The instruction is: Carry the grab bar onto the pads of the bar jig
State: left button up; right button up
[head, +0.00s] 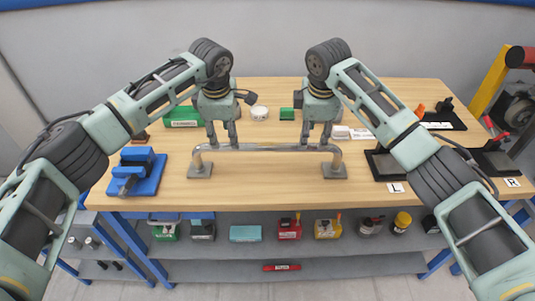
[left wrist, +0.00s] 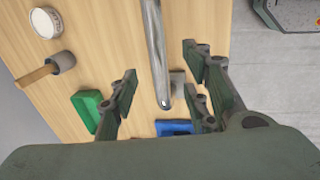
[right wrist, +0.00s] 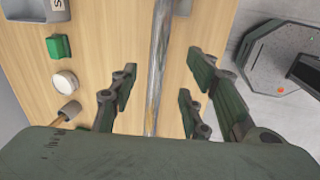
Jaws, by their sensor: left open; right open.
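The grab bar (head: 265,147) is a grey metal tube with bent ends, standing on two flat feet on the wooden table. My left gripper (head: 222,142) is open over its left part; in the left wrist view the bar (left wrist: 156,45) runs between the parted fingers. My right gripper (head: 317,142) is open over its right part; in the right wrist view the bar (right wrist: 157,70) also passes between the fingers. Contact cannot be told. A black fixture (head: 380,163) by the L label, partly hidden by my right arm, may be part of the bar jig.
A blue vise-like block (head: 137,173) stands at the table's left. A green bin (head: 183,117), a white round tub (head: 259,113) and a green block (head: 287,114) lie behind the bar. Another black fixture (head: 497,160) stands by the R label. Table in front of the bar is clear.

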aim_at(228, 144)
pick_arm(q)
jog(key=x, duration=0.7)
jog(key=shift+w, duration=0.2)
pick_arm(e)
jog(key=f, duration=0.2)
jog(key=w+f, duration=0.1)
jog(key=f, duration=0.1)
jog(key=w+f, duration=0.1)
jog(key=f, duration=0.1)
jog(key=shift+a+f, duration=0.1)
jog(key=shift+f, duration=0.3)
pick_arm(q)
jog(key=shift+s+f, duration=0.15)
jog(key=shift+f, duration=0.3)
pick_arm(e)
jog(key=shift+s+f, duration=0.1)
jog(key=shift+f, duration=0.3)
pick_arm(q)
jog(key=shift+f, duration=0.15)
pick_arm(e)
jog(key=shift+f, duration=0.2)
pick_arm(q)
jog(key=shift+w+f, duration=0.1)
jog(key=shift+w, duration=0.15)
pick_arm(e)
jog(key=shift+w, duration=0.2)
